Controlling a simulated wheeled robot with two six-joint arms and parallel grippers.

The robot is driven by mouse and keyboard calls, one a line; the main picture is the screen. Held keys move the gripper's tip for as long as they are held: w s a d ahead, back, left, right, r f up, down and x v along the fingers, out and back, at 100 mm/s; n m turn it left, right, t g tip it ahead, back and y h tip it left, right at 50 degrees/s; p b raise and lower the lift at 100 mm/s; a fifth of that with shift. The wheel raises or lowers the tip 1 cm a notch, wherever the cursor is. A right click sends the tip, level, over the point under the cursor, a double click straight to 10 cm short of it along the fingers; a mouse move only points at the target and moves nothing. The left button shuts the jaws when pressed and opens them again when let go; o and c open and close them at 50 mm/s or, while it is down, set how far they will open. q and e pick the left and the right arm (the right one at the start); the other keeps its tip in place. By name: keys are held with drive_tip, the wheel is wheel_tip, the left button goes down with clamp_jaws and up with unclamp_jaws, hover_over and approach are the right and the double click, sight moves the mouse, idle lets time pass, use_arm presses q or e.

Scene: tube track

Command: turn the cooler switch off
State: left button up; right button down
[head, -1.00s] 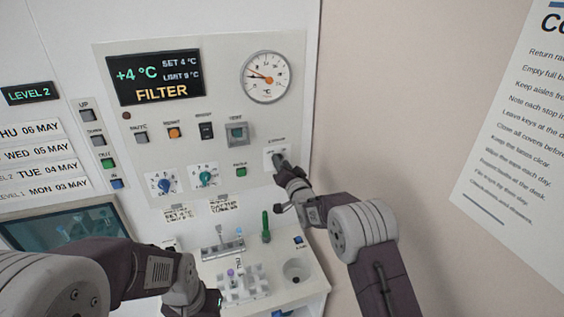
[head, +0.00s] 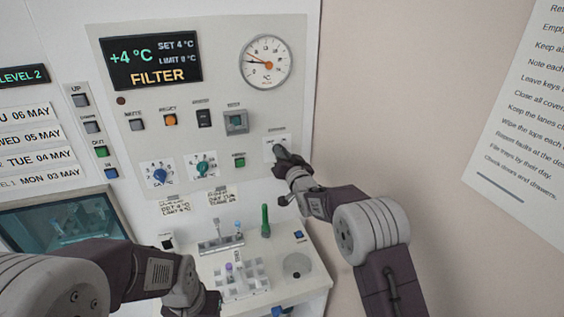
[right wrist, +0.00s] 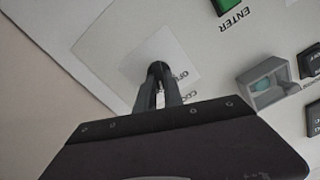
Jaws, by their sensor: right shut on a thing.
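The cooler switch's white label plate (head: 271,143) is at the lower right of the control panel (head: 220,75). My right gripper (head: 281,153) is at this plate and covers most of the switch. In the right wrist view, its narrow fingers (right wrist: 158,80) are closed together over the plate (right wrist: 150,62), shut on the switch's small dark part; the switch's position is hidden. My left gripper (head: 205,306) is low in the picture, beside the tube rack, and its fingertips are not clear.
The display (head: 152,62) reads +4 °C and FILTER. A round gauge (head: 266,62) is above the switch. The green ENTER button (head: 239,160) and a guarded button (head: 236,122) are to its left. Below is a shelf with a tube rack (head: 243,282) and a green tube (head: 265,221).

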drive_tip(key=shift+s+a+f+n+b, duration=0.1)
drive_tip(key=shift+n+b, duration=2)
drive_tip(key=shift+b, duration=0.05)
drive_tip(key=shift+w+a+f+n+b, duration=0.1)
drive_tip(key=shift+f+n+b, duration=0.05)
drive_tip(key=shift+n+b, duration=2)
drive_tip(key=shift+s+a+f+n+b, duration=0.1)
drive_tip(key=shift+n+b, duration=1.95)
drive_tip(key=shift+b, duration=0.1)
drive_tip(key=c, duration=1.5)
unclamp_jaws()
drive_tip(key=shift+o, duration=0.2)
drive_tip(key=shift+r, duration=0.2)
drive_tip(key=shift+s, duration=0.1)
